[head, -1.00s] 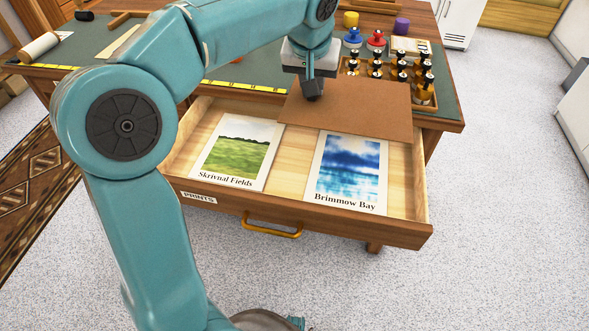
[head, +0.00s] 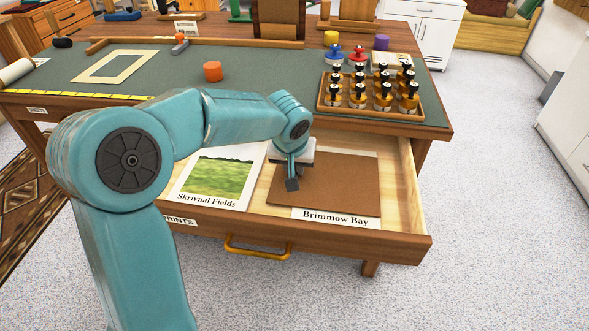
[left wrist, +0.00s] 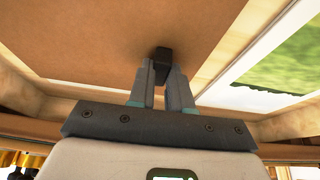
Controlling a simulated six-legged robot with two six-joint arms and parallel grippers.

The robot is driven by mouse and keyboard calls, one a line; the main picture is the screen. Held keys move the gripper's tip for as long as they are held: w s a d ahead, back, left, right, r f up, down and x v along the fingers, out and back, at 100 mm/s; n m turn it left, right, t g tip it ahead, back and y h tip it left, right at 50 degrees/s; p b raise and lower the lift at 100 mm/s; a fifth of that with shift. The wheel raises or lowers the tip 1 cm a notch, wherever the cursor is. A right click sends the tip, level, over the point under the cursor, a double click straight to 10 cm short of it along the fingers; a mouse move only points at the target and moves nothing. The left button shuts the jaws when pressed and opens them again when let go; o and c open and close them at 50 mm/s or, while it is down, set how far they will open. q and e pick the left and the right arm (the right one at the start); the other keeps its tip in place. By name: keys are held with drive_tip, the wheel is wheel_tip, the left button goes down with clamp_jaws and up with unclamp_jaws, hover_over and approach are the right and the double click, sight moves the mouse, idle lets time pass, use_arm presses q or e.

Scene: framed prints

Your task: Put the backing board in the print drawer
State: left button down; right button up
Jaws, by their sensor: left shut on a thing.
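The brown backing board (head: 335,184) is in the open print drawer (head: 330,238), over most of the Brimmow Bay print (head: 336,218), whose titled lower edge still shows. My left gripper (head: 292,182) is shut on the board's dark knob, at the board's left part. The left wrist view shows the fingers closed around the black knob (left wrist: 161,62) with the brown board (left wrist: 90,40) filling most of the view. I cannot tell whether the board touches the print. My right gripper is not in view.
The Skrivnal Fields print (head: 218,178) lies in the drawer's left part. The table above (head: 270,62) holds a tray of several stamp-like tools (head: 370,105), an orange cylinder (head: 212,71) and a cream frame (head: 115,66). The drawer has a yellow handle (head: 258,248).

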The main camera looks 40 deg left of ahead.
use_arm(q)
drive_tip(key=c, duration=1.1)
unclamp_jaws()
drive_tip(key=shift+f, duration=0.25)
drive_tip(key=shift+o, duration=0.2)
drive_tip(key=shift+r, duration=0.1)
drive_tip(key=p+v, duration=0.2)
drive_tip(key=v, duration=1)
drive_tip(key=shift+p, duration=0.3)
